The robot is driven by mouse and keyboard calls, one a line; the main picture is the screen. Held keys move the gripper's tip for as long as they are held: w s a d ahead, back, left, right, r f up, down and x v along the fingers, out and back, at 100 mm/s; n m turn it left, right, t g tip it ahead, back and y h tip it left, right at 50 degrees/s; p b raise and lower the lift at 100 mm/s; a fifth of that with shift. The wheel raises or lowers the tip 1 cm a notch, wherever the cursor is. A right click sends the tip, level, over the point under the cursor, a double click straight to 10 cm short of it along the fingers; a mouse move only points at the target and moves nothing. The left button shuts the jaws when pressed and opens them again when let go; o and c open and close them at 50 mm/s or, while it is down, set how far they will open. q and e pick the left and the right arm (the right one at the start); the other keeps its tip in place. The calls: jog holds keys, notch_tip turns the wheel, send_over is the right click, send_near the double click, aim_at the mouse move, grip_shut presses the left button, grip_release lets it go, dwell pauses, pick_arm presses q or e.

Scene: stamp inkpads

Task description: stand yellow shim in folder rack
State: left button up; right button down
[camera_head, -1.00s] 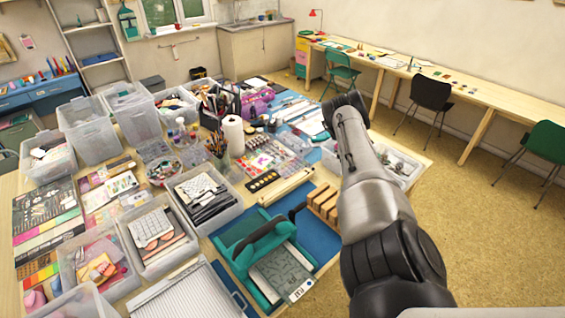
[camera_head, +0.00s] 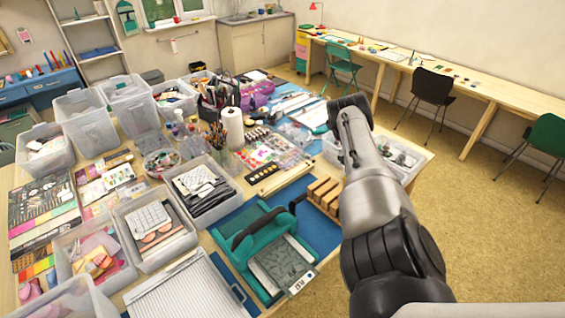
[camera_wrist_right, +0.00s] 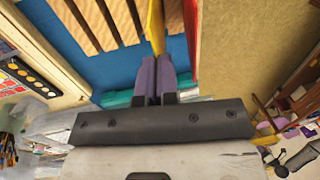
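The yellow shim (camera_wrist_right: 155,27) is a thin upright strip between the purple fingertips of my right gripper (camera_wrist_right: 157,75) in the right wrist view. The fingers are closed together on it, and its far end runs out of the top of the picture. In the head view the wooden rack (camera_head: 322,193) is partly hidden by my right arm, which also hides the right gripper and shim. My left gripper is not in view.
A teal press with a black handle (camera_head: 262,228) stands just left of the rack. Clear bins (camera_head: 153,236) crowd the table's left side. A bin (camera_head: 405,158) lies behind my arm. A red strip (camera_wrist_right: 191,28) borders the blue surface in the wrist view.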

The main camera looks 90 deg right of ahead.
jog(key=c, duration=1.3)
grip_release()
jog(key=shift+r, duration=0.1)
jog(key=r+p, duration=0.4)
jog(key=shift+w+d+r+p, duration=0.25)
jog(key=shift+d+r+p, duration=0.05)
jog(key=shift+r+p, duration=0.1)
